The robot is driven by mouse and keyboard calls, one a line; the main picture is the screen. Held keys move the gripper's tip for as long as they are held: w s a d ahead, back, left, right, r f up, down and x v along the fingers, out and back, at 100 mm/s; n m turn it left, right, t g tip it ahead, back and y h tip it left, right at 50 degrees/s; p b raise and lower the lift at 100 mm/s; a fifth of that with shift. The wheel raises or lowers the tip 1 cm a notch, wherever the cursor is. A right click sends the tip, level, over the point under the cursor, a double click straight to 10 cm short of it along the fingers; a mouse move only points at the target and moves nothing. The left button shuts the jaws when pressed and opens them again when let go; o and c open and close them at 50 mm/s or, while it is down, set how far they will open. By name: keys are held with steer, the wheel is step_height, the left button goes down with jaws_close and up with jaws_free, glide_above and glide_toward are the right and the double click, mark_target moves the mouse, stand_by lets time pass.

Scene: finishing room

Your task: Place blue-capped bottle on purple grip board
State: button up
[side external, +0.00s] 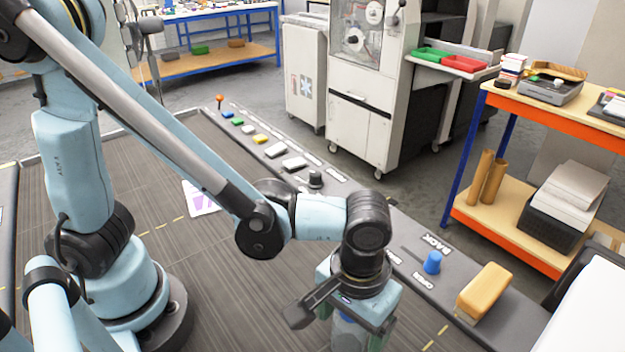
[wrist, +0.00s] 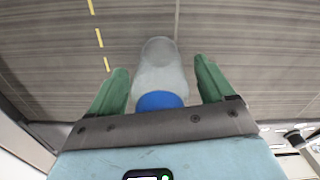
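The blue-capped bottle (wrist: 159,70) is pale and translucent, with its blue cap (wrist: 160,101) nearest the wrist camera. It lies between the two green fingers of my gripper (wrist: 163,66), with a visible gap at the right finger, so my gripper looks open around it. In the side view my gripper (side external: 352,338) points down low over the dark work surface, its fingertips cut off by the bottom edge. A white and purple flat piece (side external: 200,198), perhaps the purple grip board, lies on the surface, partly hidden behind my arm.
The grey rim of the work surface carries a blue knob (side external: 432,262), an orange-yellow block (side external: 483,291), a black knob (side external: 315,180) and several coloured buttons. A yellow dashed line (wrist: 101,48) runs along the surface. An orange-edged shelf (side external: 545,112) stands beyond at right.

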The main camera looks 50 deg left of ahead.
steer(key=c, duration=1.1)
steer(key=shift+r, duration=0.1)
